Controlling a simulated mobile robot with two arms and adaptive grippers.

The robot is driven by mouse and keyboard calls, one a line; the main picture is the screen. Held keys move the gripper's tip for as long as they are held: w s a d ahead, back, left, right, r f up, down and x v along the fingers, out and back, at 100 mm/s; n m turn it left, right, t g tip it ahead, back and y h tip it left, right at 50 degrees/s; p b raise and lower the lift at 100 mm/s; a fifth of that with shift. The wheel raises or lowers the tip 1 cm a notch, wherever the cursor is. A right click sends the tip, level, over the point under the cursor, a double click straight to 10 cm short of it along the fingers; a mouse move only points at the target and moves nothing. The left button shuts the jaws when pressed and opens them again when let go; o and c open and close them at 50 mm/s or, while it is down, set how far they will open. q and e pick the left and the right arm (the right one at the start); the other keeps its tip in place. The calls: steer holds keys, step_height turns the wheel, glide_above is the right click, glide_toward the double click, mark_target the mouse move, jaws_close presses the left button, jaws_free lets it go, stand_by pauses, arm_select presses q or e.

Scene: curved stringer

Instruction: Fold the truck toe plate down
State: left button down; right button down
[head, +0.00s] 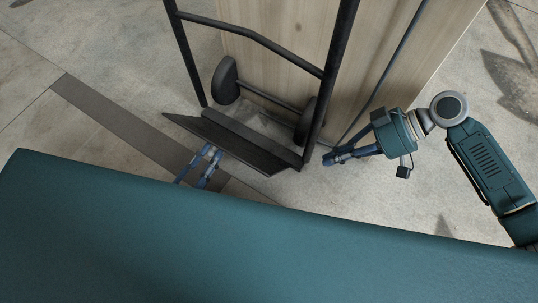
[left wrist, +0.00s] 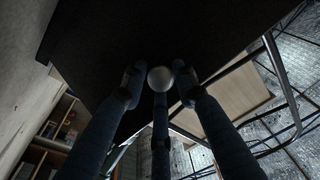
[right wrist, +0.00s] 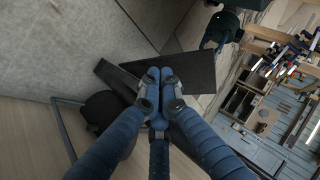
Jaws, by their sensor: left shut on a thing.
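The black hand truck (head: 335,60) stands upright, with its dark flat toe plate (head: 225,143) at its foot, sloping. My left gripper (head: 209,153) is at the plate's near edge, its forearm hidden by the teal body. In the left wrist view the dark plate (left wrist: 150,35) fills the top, and my left fingers (left wrist: 158,78) close around a pale round knob (left wrist: 160,79) against it. My right gripper (head: 328,158) is beside the truck's lower right corner. In the right wrist view its fingertips (right wrist: 161,77) are together and empty, with the plate (right wrist: 182,72) beyond.
A large wooden box or panel (head: 290,35) stands behind the truck. The truck's wheels (head: 226,80) are behind the plate. My own teal body covers the lower part of the head view.

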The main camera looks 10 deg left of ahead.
mark_target(266, 170)
arm_select(q)
steer(key=shift+w+a+f, duration=0.1)
steer(key=shift+a+f, duration=0.15)
steer(key=shift+f, duration=0.25)
arm_select(e)
steer(key=s+a+r+m+g+y, duration=0.1)
steer(key=a+r+m+g+y, duration=0.15)
steer(key=a+r, duration=0.35)
steer(key=shift+t+y, duration=0.35)
steer(key=shift+y, duration=0.1)
steer(key=x, duration=1)
steer(key=shift+w+a+f, duration=0.1)
steer(key=shift+a+f, duration=0.15)
steer(key=shift+f, duration=0.1)
steer(key=shift+s+a+f, duration=0.25)
steer(key=shift+s+f, duration=0.1)
steer(key=shift+s, duration=0.4)
arm_select(q)
steer(key=c, duration=1.5)
jaws_free()
steer(key=shift+r, duration=0.1)
steer(key=shift+o, duration=0.2)
steer(key=shift+w+r, duration=0.1)
arm_select(e)
steer(key=shift+f, duration=0.1)
arm_select(q)
steer(key=shift+d, duration=0.1)
